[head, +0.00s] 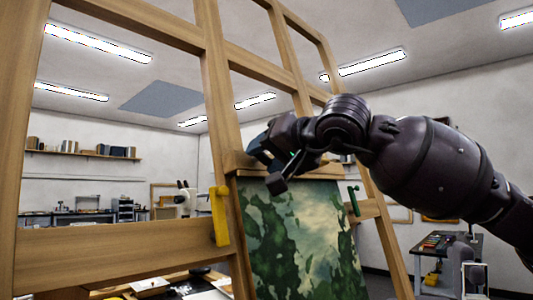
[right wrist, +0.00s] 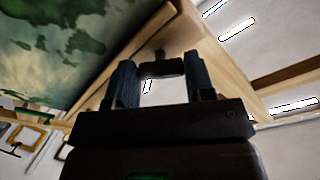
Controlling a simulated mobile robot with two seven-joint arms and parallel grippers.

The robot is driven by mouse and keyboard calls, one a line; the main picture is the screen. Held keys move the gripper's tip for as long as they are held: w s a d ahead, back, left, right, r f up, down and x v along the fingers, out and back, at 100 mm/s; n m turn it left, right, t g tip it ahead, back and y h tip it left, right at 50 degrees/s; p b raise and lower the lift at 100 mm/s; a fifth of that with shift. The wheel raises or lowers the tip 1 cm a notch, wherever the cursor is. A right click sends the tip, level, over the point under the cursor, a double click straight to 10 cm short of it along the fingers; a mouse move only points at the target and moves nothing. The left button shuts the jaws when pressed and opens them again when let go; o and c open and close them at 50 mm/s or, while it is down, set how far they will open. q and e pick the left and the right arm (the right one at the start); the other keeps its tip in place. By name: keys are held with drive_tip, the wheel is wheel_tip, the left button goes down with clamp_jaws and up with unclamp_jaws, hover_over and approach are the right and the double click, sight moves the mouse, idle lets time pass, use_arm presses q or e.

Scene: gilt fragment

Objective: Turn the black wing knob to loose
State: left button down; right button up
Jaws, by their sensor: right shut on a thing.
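The black wing knob (right wrist: 161,68) shows in the right wrist view as a dark crossbar on a short stem at the wooden easel's (right wrist: 180,35) clamp block. My right gripper (right wrist: 162,78) has one finger on each side of it and is shut on it. In the head view the right gripper (head: 268,168) is at the wooden block (head: 236,162) on top of the painting (head: 300,240); the knob is hidden there behind the gripper. My left gripper is in neither view.
A microscope (head: 184,198) stands behind at left. A small table (head: 447,243) with colourful items stands at right.

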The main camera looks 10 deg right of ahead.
drive_tip(key=n+p, duration=0.1)
drive_tip(key=n, duration=0.3)
drive_tip(key=shift+d+n+y, duration=0.1)
drive_tip(key=shift+n+y, duration=0.2)
drive_tip(key=shift+n, duration=0.1)
drive_tip(key=shift+n+p, duration=0.3)
drive_tip(key=shift+n, duration=0.9)
drive_tip(key=shift+y, duration=0.3)
drive_tip(key=shift+f+n, duration=0.1)
drive_tip(key=shift+n, duration=0.3)
drive_tip(key=o, duration=0.9)
drive_tip(key=shift+d, duration=0.1)
